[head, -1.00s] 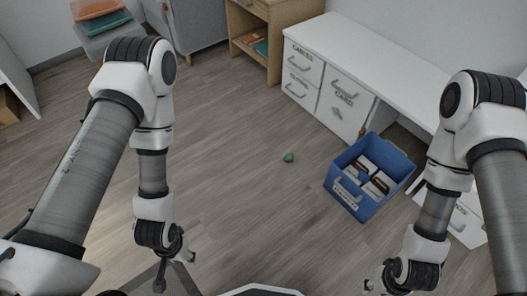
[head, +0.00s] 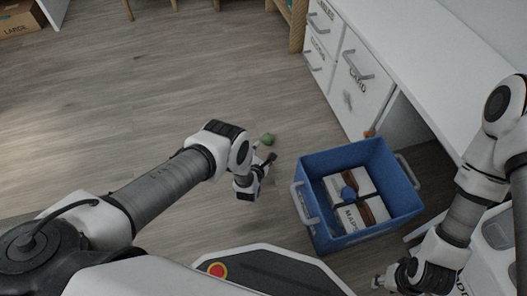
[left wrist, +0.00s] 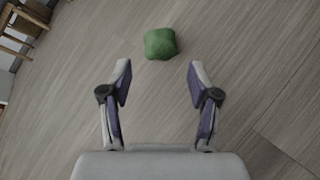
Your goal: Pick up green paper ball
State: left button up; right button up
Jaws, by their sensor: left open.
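The green paper ball (head: 267,139) lies on the wooden floor, left of the blue crate. In the left wrist view the ball (left wrist: 160,43) is a crumpled green lump just beyond the fingertips, centred between them. My left gripper (head: 264,157) is open and empty, pointing down close to the ball on its near side. It also shows in the left wrist view (left wrist: 159,70), with its two fingers spread apart. My right gripper (head: 384,283) is at the lower right, away from the ball, and its jaws are too small to judge.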

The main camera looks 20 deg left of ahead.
aim_at(269, 139)
pick_arm(q)
jog(key=w, duration=0.1)
jog(key=b, duration=0.1)
jog(key=w+f+n, duration=0.1)
jog(key=shift+w+d, duration=0.3)
jog(key=shift+w, duration=0.05)
jog(key=b+x, duration=0.5)
jog(key=shift+a+f, duration=0.15)
jog(key=shift+a, duration=0.1)
jog(key=shift+w, duration=0.3)
jog(key=c, duration=0.6)
